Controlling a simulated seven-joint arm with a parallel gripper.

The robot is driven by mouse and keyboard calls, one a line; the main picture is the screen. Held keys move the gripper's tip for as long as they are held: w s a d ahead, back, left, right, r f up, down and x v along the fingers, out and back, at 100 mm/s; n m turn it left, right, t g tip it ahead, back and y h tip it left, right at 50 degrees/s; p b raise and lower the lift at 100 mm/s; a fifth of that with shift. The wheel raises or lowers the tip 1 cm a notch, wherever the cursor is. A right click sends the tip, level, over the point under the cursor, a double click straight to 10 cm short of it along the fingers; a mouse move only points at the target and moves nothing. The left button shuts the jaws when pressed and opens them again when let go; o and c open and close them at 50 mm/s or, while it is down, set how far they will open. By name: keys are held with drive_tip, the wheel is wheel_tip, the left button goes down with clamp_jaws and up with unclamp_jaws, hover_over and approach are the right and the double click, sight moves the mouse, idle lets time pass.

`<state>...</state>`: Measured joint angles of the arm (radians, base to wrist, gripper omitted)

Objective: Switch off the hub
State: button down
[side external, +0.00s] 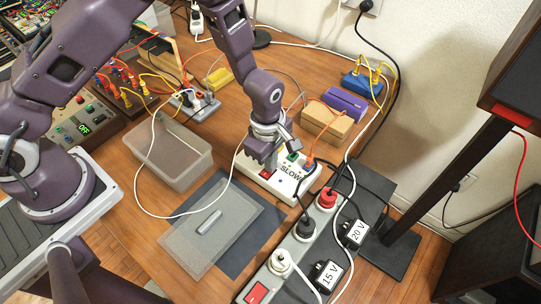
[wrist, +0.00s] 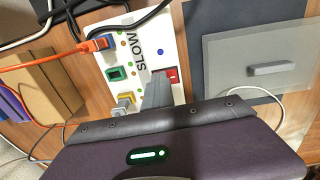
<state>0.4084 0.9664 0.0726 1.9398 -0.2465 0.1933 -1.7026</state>
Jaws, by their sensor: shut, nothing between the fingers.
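The hub is a white box (side external: 290,190) labelled SLOW on the table, with plugs and cables in it. It also shows in the wrist view (wrist: 126,48), with a red switch (wrist: 172,75) at one end, a green socket and small coloured dots. The red switch (side external: 265,175) is partly visible in the side view. My gripper (side external: 264,166) is shut and empty, pointing down over the switch end of the hub. In the wrist view its grey fingertips (wrist: 160,76) are right beside the red switch. I cannot tell whether they touch it. The fingers hide part of the hub's top.
A grey power strip (side external: 278,249) with its own red switch and plugs stands in front. A translucent lid (side external: 192,258) lies on a dark mat beside an open bin (side external: 174,146). Brown and purple boxes (side external: 327,124) stand behind the hub. Loose cables cross the area.

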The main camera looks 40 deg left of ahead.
sight(266, 174)
wheel_tip(266, 174, up, 14)
idle(0.4)
drive_tip(key=shift+s+t, duration=0.4)
drive_tip(key=shift+s, duration=0.5)
drive_tip(key=f, duration=0.4)
drive_tip(key=w+f, duration=0.1)
drive_tip(key=f, duration=0.8)
drive_tip(key=shift+w+f, duration=0.35)
drive_tip(key=shift+f, duration=0.05)
